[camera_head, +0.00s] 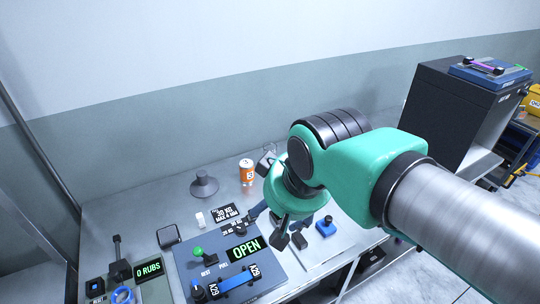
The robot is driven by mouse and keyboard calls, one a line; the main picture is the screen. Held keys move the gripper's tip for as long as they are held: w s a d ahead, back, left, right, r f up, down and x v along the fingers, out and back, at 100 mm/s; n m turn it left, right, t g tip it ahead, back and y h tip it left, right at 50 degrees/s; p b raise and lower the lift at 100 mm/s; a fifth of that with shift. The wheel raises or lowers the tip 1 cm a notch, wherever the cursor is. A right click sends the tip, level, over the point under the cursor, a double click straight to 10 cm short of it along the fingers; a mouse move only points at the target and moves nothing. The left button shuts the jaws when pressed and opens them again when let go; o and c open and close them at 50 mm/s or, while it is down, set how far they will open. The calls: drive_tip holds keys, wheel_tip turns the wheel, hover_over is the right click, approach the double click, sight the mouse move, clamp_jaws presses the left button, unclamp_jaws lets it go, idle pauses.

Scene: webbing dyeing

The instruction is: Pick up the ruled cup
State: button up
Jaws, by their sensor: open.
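I cannot clearly make out a cup with ruled marks. An orange and white can-shaped thing (247,172) stands upright on the bench towards the wall. A small grey thing with a loop (267,158) shows beside it, partly hidden behind my arm; I cannot tell what it is. My gripper (268,230) is open, with its dark fingers pointing down over the bench, nearer the camera than the can and apart from it. I see nothing held between the fingers, though the arm hides part of the space.
A blue-grey panel (200,266) with an OPEN display (246,249) lies in front, left of my gripper. A grey cone-shaped stand (204,186) is left of the can. A small blue block (326,226) sits right of the gripper. A dark cabinet (455,120) stands right.

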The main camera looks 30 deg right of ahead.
drive_tip(key=w+d+r+m+g+p, duration=0.1)
drive_tip(key=w+d+r+p, duration=0.2)
drive_tip(key=w, duration=0.8)
drive_tip(key=w+d+r+m+g+p, duration=0.15)
drive_tip(key=w+d+p, duration=0.3)
drive_tip(key=w, duration=0.55)
drive_tip(key=w+d+r+m+p, duration=0.1)
drive_tip(key=w+d+r+p, duration=0.3)
drive_tip(key=w, duration=0.7)
drive_tip(key=w+d+f+m+g+p, duration=0.2)
drive_tip(key=w+d+f+p, duration=0.5)
drive_tip(key=w+f, duration=0.5)
drive_tip(key=w+d+f+m+p, duration=0.1)
drive_tip(key=w+d+f+p, duration=0.4)
drive_tip(key=f, duration=0.7)
drive_tip(key=w+d+g, duration=0.1)
drive_tip(key=w+d, duration=0.1)
drive_tip(key=shift+d+m, duration=0.35)
drive_tip(key=shift+f, duration=0.2)
wheel_tip(320, 180, down, 8)
drive_tip(key=shift+f+p, duration=0.15)
drive_tip(key=shift+p, duration=0.25)
